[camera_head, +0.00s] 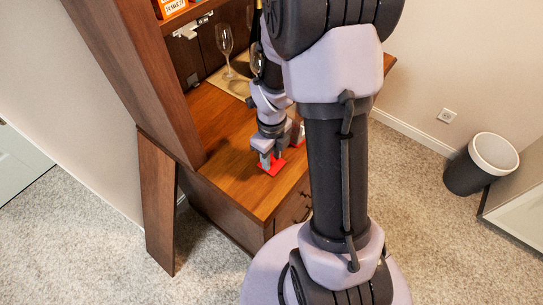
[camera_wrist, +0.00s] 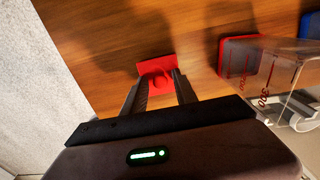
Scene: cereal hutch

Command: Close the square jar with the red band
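A flat square red lid (camera_wrist: 157,66) with a raised knob lies on the wooden counter in the wrist view. It also shows in the head view (camera_head: 273,170) under my gripper. My gripper (camera_wrist: 160,80) is open, pointing down, with one finger on each side of the knob. I cannot tell whether the fingers touch it. To the right in the wrist view stands a clear container (camera_wrist: 285,75) with red measuring marks. A red band or base (camera_wrist: 238,56) shows beside it, probably the square jar's. The jar's opening is not clearly visible.
A blue piece (camera_wrist: 311,24) shows at the wrist view's right edge. The hutch's side panel (camera_head: 148,85) rises left of the counter (camera_head: 235,170). Wine glasses (camera_head: 224,40) stand at the back on a mat. A bin (camera_head: 482,163) stands on the floor at right.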

